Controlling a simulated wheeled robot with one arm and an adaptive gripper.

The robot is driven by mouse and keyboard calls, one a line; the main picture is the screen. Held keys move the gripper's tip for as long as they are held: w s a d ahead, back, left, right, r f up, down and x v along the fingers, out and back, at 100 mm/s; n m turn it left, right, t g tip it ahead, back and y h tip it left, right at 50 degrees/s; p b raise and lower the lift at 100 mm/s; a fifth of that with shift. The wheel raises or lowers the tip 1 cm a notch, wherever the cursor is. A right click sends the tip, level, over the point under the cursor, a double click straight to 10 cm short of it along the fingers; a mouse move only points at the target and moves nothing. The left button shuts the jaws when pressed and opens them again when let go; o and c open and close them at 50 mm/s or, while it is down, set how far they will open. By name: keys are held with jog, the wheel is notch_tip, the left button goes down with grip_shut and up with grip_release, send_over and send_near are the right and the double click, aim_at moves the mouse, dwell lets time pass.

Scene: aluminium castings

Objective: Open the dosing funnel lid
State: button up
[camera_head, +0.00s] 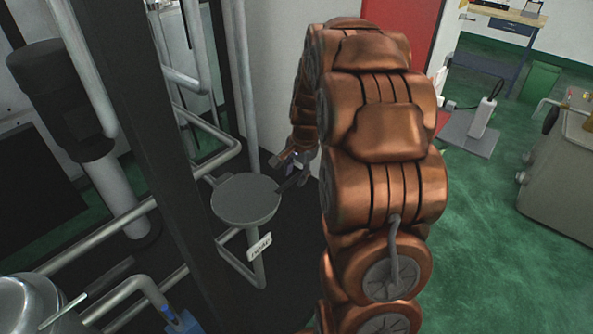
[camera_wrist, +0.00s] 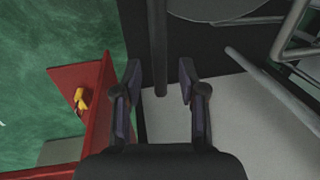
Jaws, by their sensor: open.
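The dosing funnel lid (camera_head: 246,199) is a flat grey round disc in the head view. It looks closed, lying level on the pipe frame. A dark handle bar sticks out from its right side toward my gripper (camera_head: 298,170). In the wrist view the edge of a grey disc, apparently the lid (camera_wrist: 225,8), shows at the top. The dark bar (camera_wrist: 158,45) hangs down the picture, with its end between the fingertips of my gripper (camera_wrist: 160,85). The fingers are open, with a gap on both sides of the bar. Whatever is under the lid is hidden.
A white tag (camera_head: 259,246) hangs below the lid. Metal pipes (camera_head: 122,219) and a dark post (camera_head: 150,140) stand to the left. A red panel (camera_wrist: 78,95) with a yellow part is left of the gripper in the wrist view. Green floor (camera_head: 480,220) is open at right.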

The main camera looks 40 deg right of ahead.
jog(key=shift+f, duration=0.1)
grip_shut()
dwell(0.3)
dwell(0.4)
